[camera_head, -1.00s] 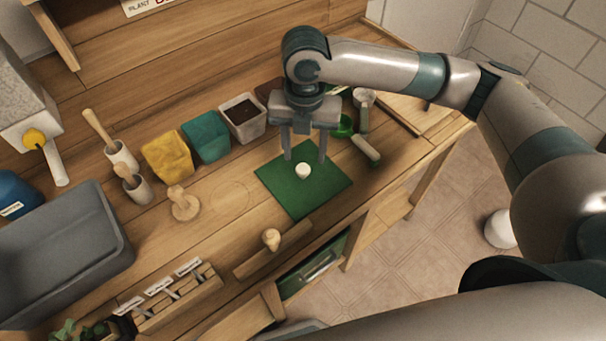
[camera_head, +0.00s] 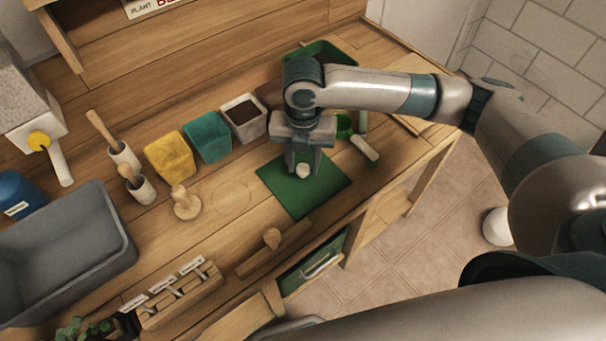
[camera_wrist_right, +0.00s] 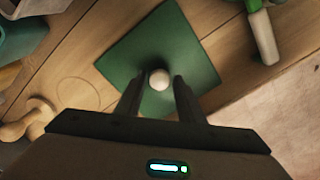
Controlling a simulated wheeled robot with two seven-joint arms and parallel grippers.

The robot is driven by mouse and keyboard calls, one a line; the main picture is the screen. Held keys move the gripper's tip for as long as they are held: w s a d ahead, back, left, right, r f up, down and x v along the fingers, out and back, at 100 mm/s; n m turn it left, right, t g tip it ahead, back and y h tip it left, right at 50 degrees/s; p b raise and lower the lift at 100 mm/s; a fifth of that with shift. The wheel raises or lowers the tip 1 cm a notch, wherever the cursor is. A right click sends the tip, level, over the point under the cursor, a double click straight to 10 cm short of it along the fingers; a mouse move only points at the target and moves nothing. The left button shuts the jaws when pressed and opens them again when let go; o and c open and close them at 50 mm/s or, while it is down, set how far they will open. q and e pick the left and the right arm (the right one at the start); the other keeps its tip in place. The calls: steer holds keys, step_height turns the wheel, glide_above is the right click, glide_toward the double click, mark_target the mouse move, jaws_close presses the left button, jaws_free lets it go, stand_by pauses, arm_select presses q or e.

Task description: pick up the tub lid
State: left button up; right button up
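The tub lid (camera_head: 280,182) is a flat green square with a small pale round knob (camera_head: 303,171) at its middle, lying on the wooden bench. In the right wrist view the lid (camera_wrist_right: 122,62) lies under the fingers, and its knob (camera_wrist_right: 160,80) shows between the fingertips with a gap on each side. My right gripper (camera_head: 303,167) points down over the lid, fingers apart around the knob; it also shows in the right wrist view (camera_wrist_right: 158,86). I cannot tell whether the fingertips touch the lid. My left gripper is not in view.
Yellow (camera_head: 168,157), teal (camera_head: 208,136) and soil-filled (camera_head: 243,118) pots stand left of the lid. A wooden stamp (camera_head: 186,204) is nearer. A pale-handled tool (camera_head: 364,148) lies close on the right. A grey bin (camera_head: 110,215) sits far left.

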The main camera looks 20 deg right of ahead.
mark_target(303, 167)
jaws_close()
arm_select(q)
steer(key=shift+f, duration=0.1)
arm_select(e)
steer(key=shift+r, duration=0.15)
steer(key=shift+r+b, duration=0.3)
steer(key=shift+r, duration=0.25)
step_height(303, 167, up, 2)
steer(key=shift+r+b, duration=0.25)
steer(key=shift+b, duration=0.15)
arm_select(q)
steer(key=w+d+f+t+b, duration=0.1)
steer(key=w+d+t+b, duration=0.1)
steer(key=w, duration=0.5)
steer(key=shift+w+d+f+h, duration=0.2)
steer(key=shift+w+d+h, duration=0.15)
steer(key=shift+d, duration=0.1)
arm_select(e)
steer(key=s+d+r, duration=0.7)
steer(key=d, duration=0.2)
steer(key=shift+s, duration=0.2)
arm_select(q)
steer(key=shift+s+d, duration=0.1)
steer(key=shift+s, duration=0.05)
arm_select(e)
steer(key=shift+w+r, duration=0.1)
